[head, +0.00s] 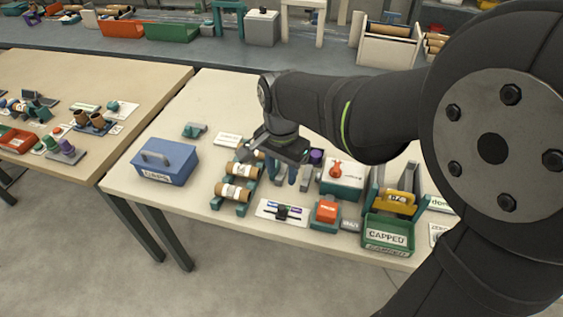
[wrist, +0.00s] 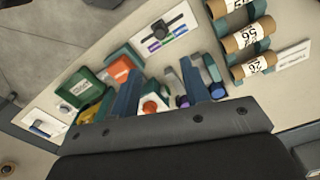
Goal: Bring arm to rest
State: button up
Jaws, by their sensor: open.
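My gripper (head: 292,177) hangs over the middle of the right-hand workbench (head: 185,112), between the rack of labelled tubes (head: 240,193) and the white-topped box with an orange-red knob (head: 341,172). In the wrist view its two dark blue fingers (wrist: 160,90) stand apart, with nothing held between them. The box's orange knob (wrist: 150,107) shows beyond that gap. In the head view my arm comes in from the right and hides part of the bench behind it.
A blue lidded box (head: 165,163) stands left of the tubes. A green CAPPED bin (head: 388,236), an orange-topped block (head: 327,211) and a card with coloured marks (head: 283,211) lie along the front.

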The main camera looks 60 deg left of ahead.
aim_at(281, 207)
notch_tip(281, 207, up, 2)
jog(key=shift+r, duration=0.1)
dwell(0.7)
notch_tip(281, 207, down, 18)
jog(key=shift+r, duration=0.2)
dwell(0.4)
jog(key=shift+o, duration=0.4)
